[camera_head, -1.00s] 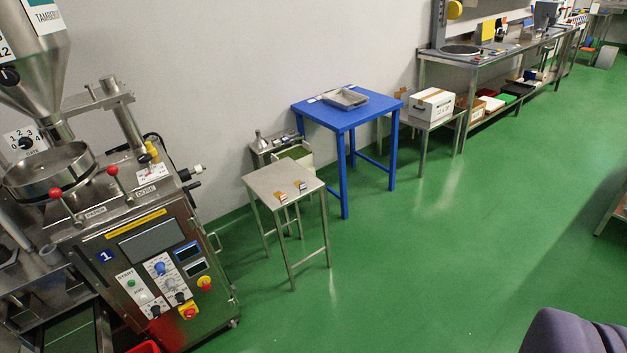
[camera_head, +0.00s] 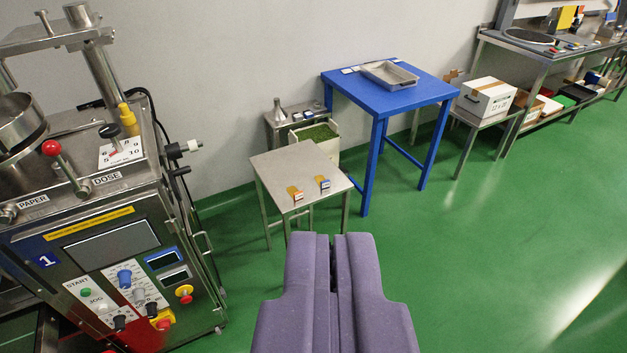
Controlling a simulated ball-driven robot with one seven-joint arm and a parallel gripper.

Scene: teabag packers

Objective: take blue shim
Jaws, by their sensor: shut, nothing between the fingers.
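A small steel table (camera_head: 283,176) stands ahead of my gripper. On its top lie two small tan pieces side by side. The right one has a blue-marked end and appears to be the blue shim (camera_head: 325,184). The left one (camera_head: 296,195) has an orange-red end. My gripper (camera_head: 333,239) shows as two purple fingers at the bottom centre. It is shut and empty, and in the picture its tips lie below the table top, apart from both pieces.
A packing machine (camera_head: 110,250) fills the left side. A blue table (camera_head: 400,95) with a grey tray (camera_head: 390,75) stands behind to the right. A bin of green material (camera_head: 315,136) is behind the steel table. Green floor is free at right.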

